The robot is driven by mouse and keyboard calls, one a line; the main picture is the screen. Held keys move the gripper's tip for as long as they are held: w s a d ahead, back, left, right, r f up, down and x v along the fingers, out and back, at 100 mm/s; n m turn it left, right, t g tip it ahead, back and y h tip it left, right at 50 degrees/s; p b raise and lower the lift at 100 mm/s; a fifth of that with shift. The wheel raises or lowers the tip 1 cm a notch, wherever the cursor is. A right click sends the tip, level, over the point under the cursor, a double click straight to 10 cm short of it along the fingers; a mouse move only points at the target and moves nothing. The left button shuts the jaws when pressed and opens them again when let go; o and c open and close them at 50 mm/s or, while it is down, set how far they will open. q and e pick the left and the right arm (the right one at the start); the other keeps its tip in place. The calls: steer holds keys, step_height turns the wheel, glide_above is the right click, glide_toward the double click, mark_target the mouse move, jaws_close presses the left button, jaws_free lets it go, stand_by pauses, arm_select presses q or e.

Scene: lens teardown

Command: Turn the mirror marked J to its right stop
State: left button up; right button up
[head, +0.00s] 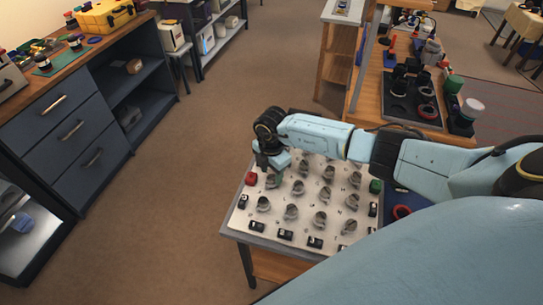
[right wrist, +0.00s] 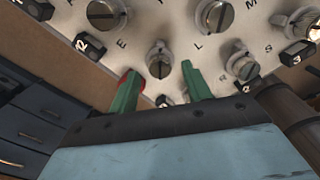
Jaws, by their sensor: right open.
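A pale panel (head: 276,222) on a stand carries several grey knob-like mirrors with a slot or bar across the top. Letters beside them are too small to read in the head view. In the right wrist view letters such as E and L show, but I cannot make out a J. My right gripper (head: 274,181) is over the panel's far left part, pointing down, with green fingers. In the right wrist view my right gripper (right wrist: 160,76) is open, with one mirror (right wrist: 159,60) just beyond and between its fingertips; contact is not visible. My left gripper is out of view.
A red button (head: 251,178) and a green button (head: 375,186) sit on the panel. Black numbered blocks (head: 285,235) line its edges. A wooden bench (head: 365,105) with dark trays stands behind. A drawer cabinet (head: 68,125) is at left, with open floor between.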

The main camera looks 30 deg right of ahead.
mark_target(271, 177)
step_height(271, 177, up, 12)
stand_by(0.3)
steer(key=shift+f, duration=0.1)
stand_by(0.3)
